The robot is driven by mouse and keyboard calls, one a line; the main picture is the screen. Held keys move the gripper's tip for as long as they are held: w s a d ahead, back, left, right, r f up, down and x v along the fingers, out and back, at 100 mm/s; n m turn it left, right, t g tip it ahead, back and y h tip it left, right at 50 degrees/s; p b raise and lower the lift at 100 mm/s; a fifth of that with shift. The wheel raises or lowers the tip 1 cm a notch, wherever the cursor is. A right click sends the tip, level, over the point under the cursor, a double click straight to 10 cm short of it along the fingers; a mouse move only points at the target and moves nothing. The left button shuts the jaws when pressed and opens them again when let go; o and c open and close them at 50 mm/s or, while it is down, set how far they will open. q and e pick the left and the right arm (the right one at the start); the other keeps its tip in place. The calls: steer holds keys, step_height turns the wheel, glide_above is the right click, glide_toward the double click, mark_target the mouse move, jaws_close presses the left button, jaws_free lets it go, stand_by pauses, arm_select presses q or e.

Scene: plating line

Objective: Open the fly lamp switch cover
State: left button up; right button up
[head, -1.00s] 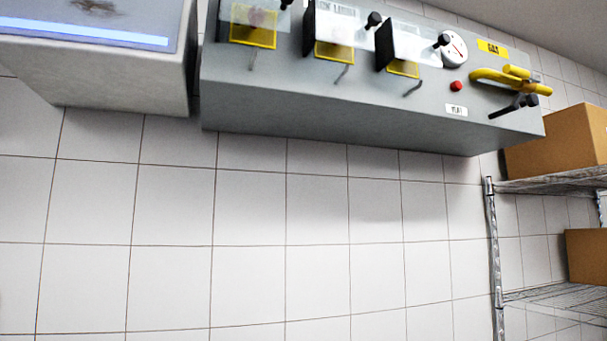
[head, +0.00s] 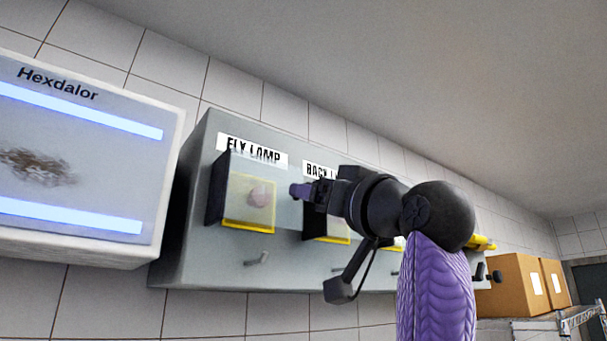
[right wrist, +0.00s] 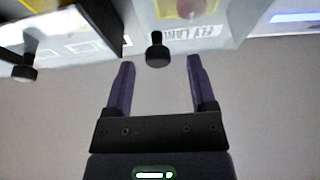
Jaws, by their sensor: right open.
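The fly lamp switch cover (head: 252,198) is a clear box with a dark side over a yellow-framed switch, below the "FLY LAMP" label (head: 252,150) on the grey panel. It looks closed. My right gripper (head: 300,190) is in front of the panel, just right of this cover. In the right wrist view, which looks upside down, its two purple fingers (right wrist: 160,62) are open and apart. A black knob (right wrist: 156,50) stands between the fingertips or just beyond them; contact cannot be told. My left gripper is out of view.
The back lamp cover (head: 327,226) is right beside, partly hidden by my right arm. Small toggles (head: 257,258) stick out below the covers. A white Hexdalor unit (head: 80,170) hangs at the left. Cardboard boxes (head: 515,285) stand at the far right.

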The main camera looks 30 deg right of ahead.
mark_target(275, 187)
steer(key=p+x, duration=0.2)
steer(key=x, duration=0.1)
steer(key=shift+d+r, duration=0.2)
steer(key=shift+r, duration=0.15)
steer(key=shift+w+a+f, duration=0.15)
steer(key=shift+w, duration=0.1)
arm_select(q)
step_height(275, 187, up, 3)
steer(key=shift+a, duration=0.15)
arm_select(e)
steer(key=shift+s, duration=0.1)
jaws_close()
stand_by(0.4)
